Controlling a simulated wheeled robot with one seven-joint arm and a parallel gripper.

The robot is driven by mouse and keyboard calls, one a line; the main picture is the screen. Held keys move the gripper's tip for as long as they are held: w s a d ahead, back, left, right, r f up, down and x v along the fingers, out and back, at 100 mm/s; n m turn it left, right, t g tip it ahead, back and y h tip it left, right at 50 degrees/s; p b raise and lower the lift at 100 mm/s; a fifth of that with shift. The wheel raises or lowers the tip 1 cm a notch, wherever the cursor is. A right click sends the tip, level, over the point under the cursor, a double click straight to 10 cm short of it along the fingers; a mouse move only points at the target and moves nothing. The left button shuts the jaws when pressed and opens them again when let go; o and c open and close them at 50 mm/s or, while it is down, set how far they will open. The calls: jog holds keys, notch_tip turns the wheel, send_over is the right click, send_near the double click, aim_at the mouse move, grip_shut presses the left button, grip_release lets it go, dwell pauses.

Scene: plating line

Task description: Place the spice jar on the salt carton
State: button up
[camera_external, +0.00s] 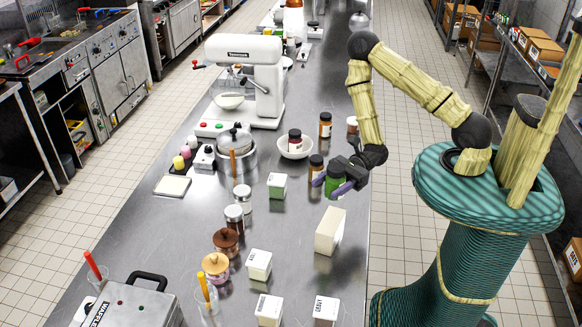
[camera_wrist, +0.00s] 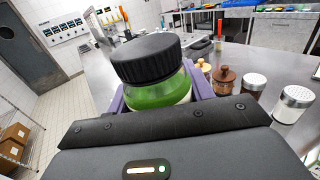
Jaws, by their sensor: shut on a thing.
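A green jar with a black lid (camera_external: 334,178), which looks like the spice jar, is between the purple fingers of my gripper (camera_external: 331,184). My gripper is shut on it, above the right side of the steel counter. In the wrist view the jar (camera_wrist: 150,75) stands nearly upright between the fingers, its lower part hidden by my gripper. Small white cartons stand nearer the camera: one (camera_external: 259,265) whose lettering may read salt, one (camera_external: 268,311) with unclear lettering, and one (camera_external: 325,309) that seems to read gravy. I cannot be sure which is the salt carton.
A larger white block (camera_external: 329,231) stands just nearer the camera than my gripper. A green-labelled carton (camera_external: 277,186) is to its left. Brown jars (camera_external: 316,166), a bowl holding a jar (camera_external: 295,147), shakers (camera_external: 234,218) and wooden-lidded pots (camera_external: 215,267) are close by.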

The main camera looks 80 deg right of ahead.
aim_at(327, 197)
notch_tip(327, 197, down, 3)
jog(key=shift+b, duration=0.55)
jog(key=shift+f+p, duration=0.35)
jog(key=shift+p, duration=0.1)
jog(key=shift+f, duration=0.95)
jog(key=shift+f+p, duration=0.65)
jog(key=shift+f, duration=1.4)
jog(key=shift+f, duration=0.2)
jog(key=o, duration=1.1)
jog(key=shift+o, duration=0.2)
jog(key=shift+r, duration=0.2)
